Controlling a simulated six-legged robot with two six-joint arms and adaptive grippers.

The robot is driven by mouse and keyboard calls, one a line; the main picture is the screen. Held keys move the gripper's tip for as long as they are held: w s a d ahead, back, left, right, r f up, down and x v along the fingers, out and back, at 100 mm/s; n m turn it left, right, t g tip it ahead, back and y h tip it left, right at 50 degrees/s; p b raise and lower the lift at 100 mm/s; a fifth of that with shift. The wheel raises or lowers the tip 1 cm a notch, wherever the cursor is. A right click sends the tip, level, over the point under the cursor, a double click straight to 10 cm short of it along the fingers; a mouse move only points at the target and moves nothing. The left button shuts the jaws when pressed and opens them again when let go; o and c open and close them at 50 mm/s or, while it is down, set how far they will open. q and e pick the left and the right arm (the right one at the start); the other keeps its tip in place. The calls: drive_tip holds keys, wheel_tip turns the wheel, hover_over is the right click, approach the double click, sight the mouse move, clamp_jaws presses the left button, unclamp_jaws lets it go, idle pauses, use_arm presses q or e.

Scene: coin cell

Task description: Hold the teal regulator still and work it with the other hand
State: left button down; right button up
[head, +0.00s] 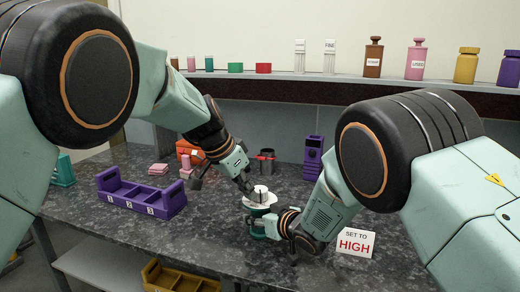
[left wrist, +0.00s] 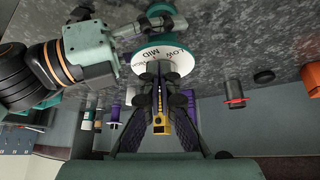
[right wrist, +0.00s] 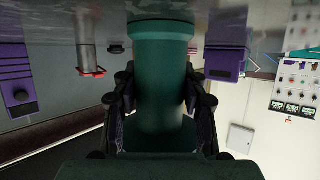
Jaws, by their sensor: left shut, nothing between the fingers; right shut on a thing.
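The teal regulator stands on the dark speckled counter; its white dial plate (head: 259,201) shows in the head view. A sign (head: 355,242) reads SET TO HIGH.
A purple numbered tray (head: 140,195) stands to the left, with pink blocks (head: 158,169) behind it. An orange thing (head: 188,152), a dark cylinder (head: 267,160) and a purple holder (head: 313,155) stand behind. Bottles line the back shelf. Counter between tray and regulator is clear.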

use_arm(q)
drive_tip(key=shift+w+a, duration=0.4)
drive_tip(key=shift+w, duration=0.35)
idle(0.3)
drive_tip(key=shift+s+a, duration=0.1)
drive_tip(key=shift+a, duration=0.05)
wheel_tip(320, 180, up, 6)
drive_tip(key=shift+a, duration=0.25)
idle(0.6)
drive_tip(key=shift+s, duration=0.15)
drive_tip(key=shift+s+d+f, duration=0.35)
drive_tip(key=shift+d+f, duration=0.05)
drive_tip(key=shift+f, duration=0.6)
drive_tip(key=shift+s+d+f, duration=0.3)
drive_tip(key=shift+d+f, duration=0.05)
drive_tip(key=shift+f, duration=0.65)
drive_tip(key=shift+s+d+f, duration=0.35)
drive_tip(key=shift+d+f, duration=0.05)
drive_tip(key=shift+f, duration=0.6)
